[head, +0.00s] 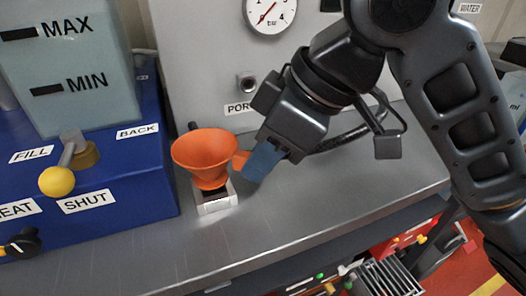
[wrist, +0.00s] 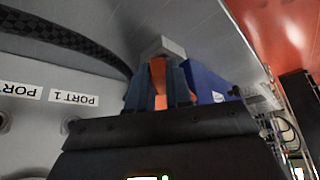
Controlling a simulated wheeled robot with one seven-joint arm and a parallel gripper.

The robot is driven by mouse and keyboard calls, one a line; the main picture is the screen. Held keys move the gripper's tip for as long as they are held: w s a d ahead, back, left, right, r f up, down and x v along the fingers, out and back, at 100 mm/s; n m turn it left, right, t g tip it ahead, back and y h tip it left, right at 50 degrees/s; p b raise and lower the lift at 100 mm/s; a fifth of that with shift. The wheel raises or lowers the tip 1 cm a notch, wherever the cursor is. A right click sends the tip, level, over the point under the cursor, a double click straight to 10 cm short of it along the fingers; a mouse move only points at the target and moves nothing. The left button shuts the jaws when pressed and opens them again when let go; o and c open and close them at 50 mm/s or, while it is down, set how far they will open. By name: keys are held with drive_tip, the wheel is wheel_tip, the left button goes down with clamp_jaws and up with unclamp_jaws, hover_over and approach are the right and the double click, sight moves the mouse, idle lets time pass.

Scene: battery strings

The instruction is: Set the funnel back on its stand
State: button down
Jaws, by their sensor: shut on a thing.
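The orange funnel (head: 204,152) is upright, with its wide mouth up, directly over its small pale stand (head: 217,203) on the metal bench. Its lower end overlaps the stand's dark top; I cannot tell whether it rests there or hovers just above. My gripper (head: 258,162) comes in from the right, with blue fingers shut on the funnel's orange side tab (head: 240,159). In the wrist view, orange shows between the two fingers (wrist: 158,88), and a grey block, seemingly the stand (wrist: 165,46), lies beyond them. The funnel's spout is mostly hidden.
A blue housing (head: 90,170) with a translucent tank (head: 70,80) and a yellow-knobbed valve lever (head: 57,181) stands close on the left. A grey panel with a gauge (head: 270,12) rises behind. The bench (head: 300,215) is clear in front and right of the stand.

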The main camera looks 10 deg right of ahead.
drive_tip(key=shift+f+b, duration=0.5)
drive_tip(key=shift+f, duration=0.35)
drive_tip(key=c, duration=1)
unclamp_jaws()
drive_tip(key=shift+o, duration=0.2)
